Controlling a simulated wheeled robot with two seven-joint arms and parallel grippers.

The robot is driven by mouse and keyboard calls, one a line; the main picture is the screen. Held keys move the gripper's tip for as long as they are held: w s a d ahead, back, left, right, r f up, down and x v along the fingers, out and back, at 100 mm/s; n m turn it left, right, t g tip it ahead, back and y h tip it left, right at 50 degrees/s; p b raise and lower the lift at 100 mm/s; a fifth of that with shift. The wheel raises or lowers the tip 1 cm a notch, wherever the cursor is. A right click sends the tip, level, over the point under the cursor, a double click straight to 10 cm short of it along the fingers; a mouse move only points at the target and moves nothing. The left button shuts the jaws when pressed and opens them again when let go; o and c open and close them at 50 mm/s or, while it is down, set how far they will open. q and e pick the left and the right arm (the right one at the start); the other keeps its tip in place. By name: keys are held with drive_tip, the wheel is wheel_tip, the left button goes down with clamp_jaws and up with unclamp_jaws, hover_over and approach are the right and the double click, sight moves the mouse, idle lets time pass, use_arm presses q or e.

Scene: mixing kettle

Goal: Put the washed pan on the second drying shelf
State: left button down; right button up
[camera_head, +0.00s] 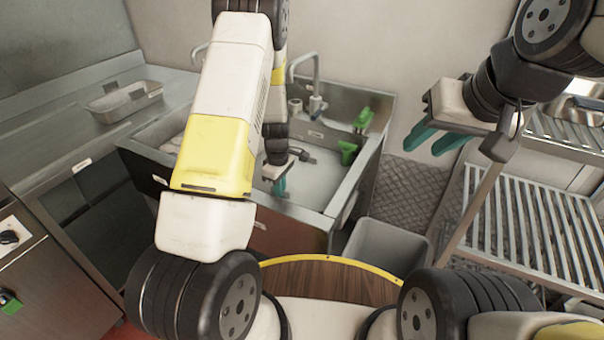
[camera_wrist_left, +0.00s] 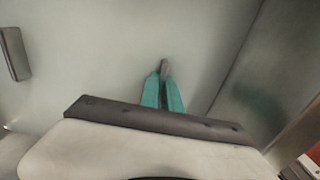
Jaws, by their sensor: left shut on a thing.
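My left gripper (camera_head: 279,184) is down in the sink (camera_head: 325,180), partly hidden by my arm. In the left wrist view its teal fingers (camera_wrist_left: 163,90) are close together on a thin grey piece (camera_wrist_left: 164,67). I cannot tell from the views whether this piece belongs to the pan; no whole pan is clear in the sink. My right gripper (camera_head: 434,140) hangs in the air at the right, its teal fingers apart and empty. The drying rack at the right has a slatted upper shelf (camera_head: 562,132) and a wider slatted shelf (camera_head: 515,225) below it.
A rectangular metal tray (camera_head: 125,101) stands on the left counter (camera_head: 60,135). A tap (camera_head: 303,68) and green items (camera_head: 348,151) are at the sink's back and right side. A grey bin (camera_head: 385,252) stands between sink and rack. Metal ware (camera_head: 575,108) sits on the upper shelf.

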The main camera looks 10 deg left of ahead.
use_arm(q)
wheel_tip(320, 180, up, 12)
idle(1.1)
